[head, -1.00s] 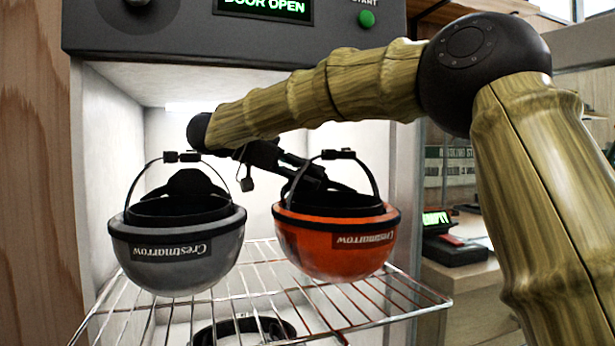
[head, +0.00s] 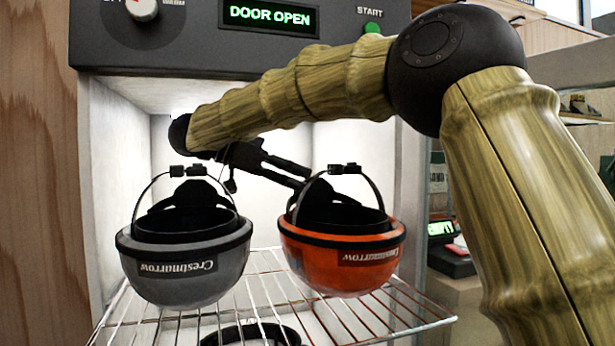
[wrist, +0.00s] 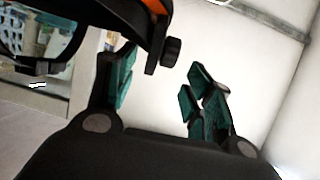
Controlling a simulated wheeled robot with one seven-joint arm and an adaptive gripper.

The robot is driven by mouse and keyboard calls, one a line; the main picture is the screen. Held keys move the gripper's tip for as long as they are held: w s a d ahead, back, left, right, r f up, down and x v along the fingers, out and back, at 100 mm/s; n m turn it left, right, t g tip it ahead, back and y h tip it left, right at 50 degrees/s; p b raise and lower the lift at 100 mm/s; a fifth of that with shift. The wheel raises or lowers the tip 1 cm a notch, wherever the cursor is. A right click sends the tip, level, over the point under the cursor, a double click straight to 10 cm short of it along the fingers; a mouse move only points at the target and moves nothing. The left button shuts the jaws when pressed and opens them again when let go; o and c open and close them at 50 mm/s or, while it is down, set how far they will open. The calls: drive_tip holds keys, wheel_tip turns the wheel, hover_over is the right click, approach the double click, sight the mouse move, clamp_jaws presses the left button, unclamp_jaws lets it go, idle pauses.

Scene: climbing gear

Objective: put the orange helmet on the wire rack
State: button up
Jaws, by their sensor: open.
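The orange helmet (head: 330,268) sits upside down on the right part of the wire rack (head: 395,322) in the lit cabinet, its black harness and strap upward. My gripper (head: 303,178) is open at the upper left of this helmet, by its strap; contact cannot be told in the head view. In the wrist view my gripper's teal-padded fingers (wrist: 160,88) stand apart with white wall between them. The helmet's orange and black edge (wrist: 152,30) crosses the upper left there, overlapping the left finger's top. The helmet's far side is hidden.
A grey helmet (head: 185,272) sits upside down on the rack to the left, a narrow gap away. A dark round object (head: 250,336) shows below the rack wires. The cabinet's control panel (head: 240,45) overhangs the opening and reads DOOR OPEN.

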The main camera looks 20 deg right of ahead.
drive_tip(key=shift+p+v, duration=0.4)
drive_tip(key=shift+v, duration=0.95)
idle(0.4)
